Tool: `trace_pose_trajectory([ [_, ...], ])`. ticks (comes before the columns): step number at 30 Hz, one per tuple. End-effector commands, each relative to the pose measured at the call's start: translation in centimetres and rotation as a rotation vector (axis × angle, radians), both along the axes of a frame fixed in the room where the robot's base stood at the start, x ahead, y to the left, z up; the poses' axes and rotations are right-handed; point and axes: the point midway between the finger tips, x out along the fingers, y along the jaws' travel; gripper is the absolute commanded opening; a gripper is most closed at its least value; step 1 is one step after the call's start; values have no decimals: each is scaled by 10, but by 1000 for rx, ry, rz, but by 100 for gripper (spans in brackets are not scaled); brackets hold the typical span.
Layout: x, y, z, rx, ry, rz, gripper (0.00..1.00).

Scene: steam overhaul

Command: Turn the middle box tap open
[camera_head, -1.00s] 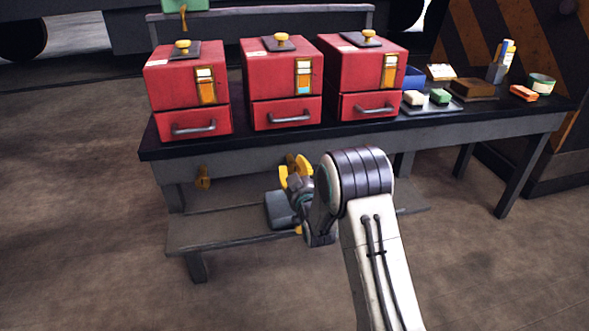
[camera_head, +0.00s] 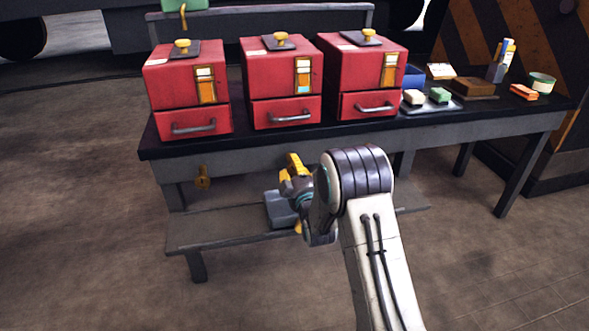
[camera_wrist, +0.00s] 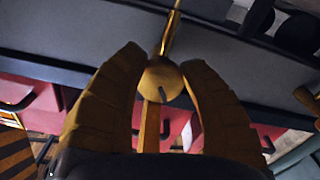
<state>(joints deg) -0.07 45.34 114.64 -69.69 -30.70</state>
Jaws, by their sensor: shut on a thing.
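The brass middle box tap (camera_wrist: 160,80) shows in the wrist view, with a round face, a thin stem running up and a flat bar (camera_wrist: 151,127) running down between my fingers. My gripper (camera_wrist: 163,57) is shut on the tap, one finger on each side. In the head view my gripper (camera_head: 293,166) is at the bench's front edge, below the middle red box (camera_head: 282,72), and hides the middle tap. The left box's brass tap (camera_head: 203,177) hangs from the bench front, away from my gripper.
The left red box (camera_head: 186,82) and right red box (camera_head: 362,72) stand on the dark bench (camera_head: 160,143). A low shelf (camera_head: 215,232) runs beneath, with a grey container (camera_head: 280,208) near my gripper. Soap-like blocks and tins lie at the bench's right. Floor is clear in front.

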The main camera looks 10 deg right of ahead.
Motion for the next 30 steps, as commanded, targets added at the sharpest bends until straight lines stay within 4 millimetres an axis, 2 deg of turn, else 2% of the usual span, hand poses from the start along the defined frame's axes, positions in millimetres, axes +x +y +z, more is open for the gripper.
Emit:
trace_pose_trajectory([
  [1,2,3,8,-45,-21,4,7],
  [21,2,6,6,-674,-24,6,7],
  [30,2,6,5,-895,-24,5,7],
])
